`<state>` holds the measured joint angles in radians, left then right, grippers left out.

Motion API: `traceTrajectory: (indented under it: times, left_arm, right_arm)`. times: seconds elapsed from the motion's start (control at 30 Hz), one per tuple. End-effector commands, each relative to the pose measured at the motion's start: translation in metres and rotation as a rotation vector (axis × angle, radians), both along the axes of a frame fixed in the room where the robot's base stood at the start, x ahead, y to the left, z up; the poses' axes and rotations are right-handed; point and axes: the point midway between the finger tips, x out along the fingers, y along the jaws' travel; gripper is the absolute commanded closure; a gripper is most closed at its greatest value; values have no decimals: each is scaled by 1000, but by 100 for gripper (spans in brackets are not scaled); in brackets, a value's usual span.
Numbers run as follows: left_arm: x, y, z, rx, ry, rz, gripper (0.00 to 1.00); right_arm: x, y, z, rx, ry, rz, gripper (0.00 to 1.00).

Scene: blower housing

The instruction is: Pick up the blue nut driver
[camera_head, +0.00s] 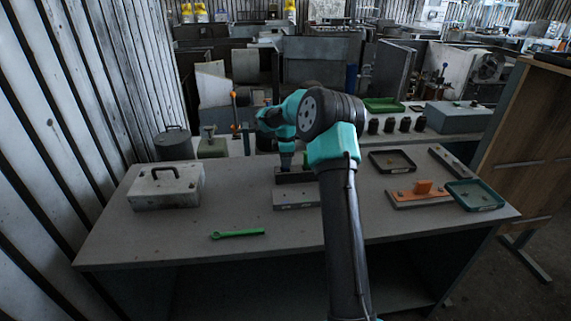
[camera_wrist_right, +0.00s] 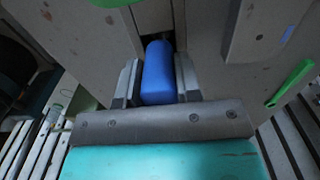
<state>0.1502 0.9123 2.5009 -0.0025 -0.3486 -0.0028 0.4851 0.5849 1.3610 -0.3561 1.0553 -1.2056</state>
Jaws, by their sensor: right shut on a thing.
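The blue nut driver (camera_wrist_right: 158,72) shows in the right wrist view as a rounded blue handle between the two finger pads. My right gripper (camera_wrist_right: 157,82) is shut on that handle. In the head view my right gripper (camera_head: 286,166) points down over the dark tool holder (camera_head: 292,178) at the back middle of the bench. The driver's lower end is hidden, so I cannot tell whether it still sits in the holder. A green handle (camera_head: 306,159) stands close beside the gripper. My left gripper is in neither view.
A grey block (camera_head: 295,199) lies in front of the holder. A green wrench (camera_head: 238,234) lies near the bench's front left. A grey toolbox (camera_head: 166,187) stands at the left. A black tray (camera_head: 391,168), an orange part (camera_head: 423,187) and a green tray (camera_head: 474,207) are at the right.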

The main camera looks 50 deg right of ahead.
Motion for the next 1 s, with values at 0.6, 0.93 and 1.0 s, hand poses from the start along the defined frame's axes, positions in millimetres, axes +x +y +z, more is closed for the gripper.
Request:
traceTrajectory:
  times: [0.6,0.93,1.0]
  left_arm:
    - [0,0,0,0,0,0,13]
    - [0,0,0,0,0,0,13]
    - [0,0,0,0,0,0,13]
  right_arm:
    - [1,0,36,-3,-3,-1,97]
    - [0,0,90,-1,-2,0,97]
    - [0,0,96,-1,-2,0,97]
